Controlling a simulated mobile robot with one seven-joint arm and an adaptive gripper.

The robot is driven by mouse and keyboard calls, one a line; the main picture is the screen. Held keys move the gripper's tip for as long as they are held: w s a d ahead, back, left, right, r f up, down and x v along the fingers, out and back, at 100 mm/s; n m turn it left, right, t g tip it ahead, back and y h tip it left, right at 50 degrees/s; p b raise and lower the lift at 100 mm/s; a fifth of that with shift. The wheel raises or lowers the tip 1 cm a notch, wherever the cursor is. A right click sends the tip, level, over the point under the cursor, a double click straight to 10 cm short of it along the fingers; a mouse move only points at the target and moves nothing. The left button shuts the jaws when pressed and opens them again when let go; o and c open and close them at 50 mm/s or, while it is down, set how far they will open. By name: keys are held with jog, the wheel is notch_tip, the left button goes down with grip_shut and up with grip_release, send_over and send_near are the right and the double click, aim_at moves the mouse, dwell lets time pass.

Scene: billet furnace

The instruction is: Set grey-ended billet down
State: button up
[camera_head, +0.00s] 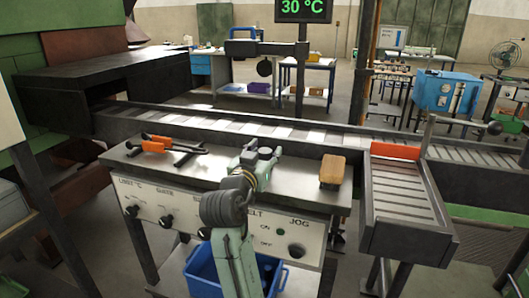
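My gripper (264,152) is over the grey top of the control console (225,170), near its back edge. Its fingers are small and partly hidden by my own wrist, so I cannot tell whether they are open or shut, or whether they hold anything. I cannot make out a grey-ended billet in this view. The roller conveyor (270,132) runs behind the console from the dark furnace housing (110,78) at the left. A short slatted tray (400,195) branches toward me at the right, with an orange plate (396,150) at its far end.
Tongs with orange-tipped handles (160,146) lie on the console's left. A wooden-topped block (332,170) sits at its right. A blue crate (205,278) is below the console. A display (303,9) reads 30 °C.

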jog(key=shift+o, duration=0.2)
jog(key=shift+r, duration=0.35)
jog(key=b+v, duration=0.3)
jog(key=v, duration=0.9)
jog(key=shift+f, duration=0.1)
